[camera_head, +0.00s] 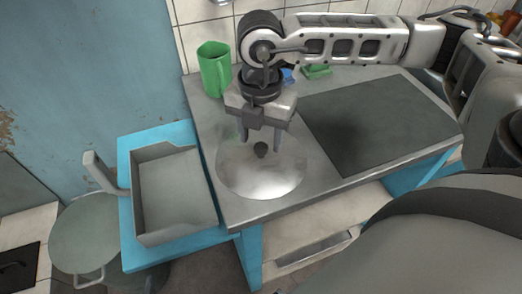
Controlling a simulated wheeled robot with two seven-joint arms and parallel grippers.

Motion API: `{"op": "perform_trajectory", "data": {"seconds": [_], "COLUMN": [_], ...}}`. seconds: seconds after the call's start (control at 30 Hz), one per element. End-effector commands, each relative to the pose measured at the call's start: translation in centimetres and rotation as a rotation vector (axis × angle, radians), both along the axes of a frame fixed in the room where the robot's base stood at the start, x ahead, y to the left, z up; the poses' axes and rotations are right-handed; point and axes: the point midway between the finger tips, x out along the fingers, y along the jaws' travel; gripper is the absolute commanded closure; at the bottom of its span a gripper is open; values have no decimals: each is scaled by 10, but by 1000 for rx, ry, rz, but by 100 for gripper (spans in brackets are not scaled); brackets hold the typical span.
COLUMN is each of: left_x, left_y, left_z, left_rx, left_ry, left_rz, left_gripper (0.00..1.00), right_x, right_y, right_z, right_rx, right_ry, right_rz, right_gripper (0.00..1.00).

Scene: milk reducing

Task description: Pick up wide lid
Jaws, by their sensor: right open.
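A wide round metal lid (262,179) with a small dark knob (261,150) lies on the steel counter, left of the dark cooktop panel. My right gripper (262,138) points down over the lid from the back, with its two fingers apart. The fingertips are close to the knob, one toward each side in the picture. I cannot tell whether they touch the lid. The gripper is empty. My left gripper is not in view.
A green mug (214,69) stands at the counter's back left. A green sponge-like item (317,71) and a small blue item lie behind my arm. A grey tray (172,190) with a handle sits on the blue surface at left. The dark cooktop (380,123) is clear.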

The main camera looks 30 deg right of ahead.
Motion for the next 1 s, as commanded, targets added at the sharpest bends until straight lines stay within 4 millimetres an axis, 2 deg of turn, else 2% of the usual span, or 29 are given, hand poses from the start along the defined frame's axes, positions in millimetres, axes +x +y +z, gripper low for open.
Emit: {"op": "perform_trajectory", "data": {"seconds": [0.23,0.53,0.57,0.7,0.73,1.0], "left_x": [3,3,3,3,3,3], "left_y": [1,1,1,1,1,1], "left_z": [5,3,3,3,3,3], "left_rx": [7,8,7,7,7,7], "left_ry": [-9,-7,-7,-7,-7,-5], "left_rz": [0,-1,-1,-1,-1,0], "left_gripper": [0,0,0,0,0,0], "right_x": [4,5,5,5,5,5], "right_y": [-5,-5,-5,-5,-5,-4], "right_z": [-35,-42,-42,-41,-41,-41], "right_rx": [-1,-1,-1,0,0,0], "right_ry": [4,1,1,1,1,0], "right_rz": [-1,-1,-1,-1,-1,-1], "right_gripper": [49,49,54,93,99,100]}}
